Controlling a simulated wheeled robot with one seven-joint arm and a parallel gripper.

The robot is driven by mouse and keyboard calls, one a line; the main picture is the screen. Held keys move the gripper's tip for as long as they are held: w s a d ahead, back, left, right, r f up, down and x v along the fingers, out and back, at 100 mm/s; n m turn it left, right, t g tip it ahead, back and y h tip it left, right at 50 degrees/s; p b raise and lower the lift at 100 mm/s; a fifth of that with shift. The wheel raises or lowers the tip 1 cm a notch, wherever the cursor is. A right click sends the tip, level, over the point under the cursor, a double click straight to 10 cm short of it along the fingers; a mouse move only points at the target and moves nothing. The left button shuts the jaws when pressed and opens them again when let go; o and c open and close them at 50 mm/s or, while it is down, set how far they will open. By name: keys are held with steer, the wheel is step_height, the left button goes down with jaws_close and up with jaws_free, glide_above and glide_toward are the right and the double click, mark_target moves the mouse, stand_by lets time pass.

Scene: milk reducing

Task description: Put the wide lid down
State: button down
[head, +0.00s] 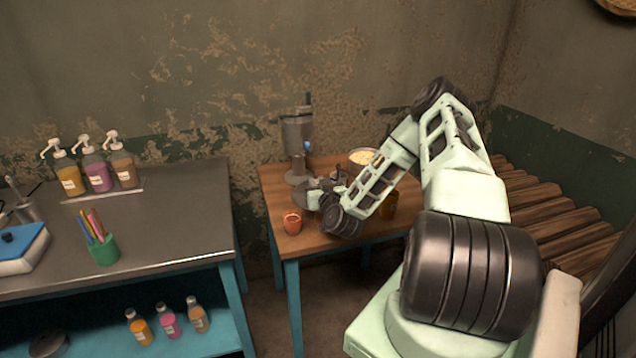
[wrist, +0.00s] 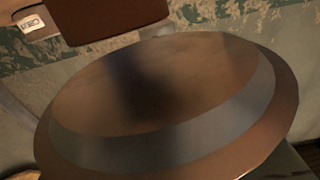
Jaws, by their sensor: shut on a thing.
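The wide lid (wrist: 165,85) fills most of the wrist view as a large, shiny, brownish disc with a grey bevelled band and a tilted rim. My gripper (head: 322,194) is over the back left of the wooden table (head: 262,185) in the head view. It is shut on the lid, though the fingers' contact is not clear in either view. In the head view my gripper and arm hide most of the lid, and I cannot tell whether it touches anything beneath.
A tall grey appliance (head: 298,135) stands close behind my gripper. An orange cup (head: 292,223) sits at the table's front left. A pale-filled bowl (head: 363,157) is at the back, and a dark yellow jar (head: 389,206) is partly behind my arm. A metal-topped bench (head: 170,215) is left.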

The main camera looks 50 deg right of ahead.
steer(key=shift+f+b, duration=0.45)
steer(key=shift+f, duration=0.05)
steer(key=shift+f, duration=0.1)
steer(key=c, duration=1.3)
jaws_free()
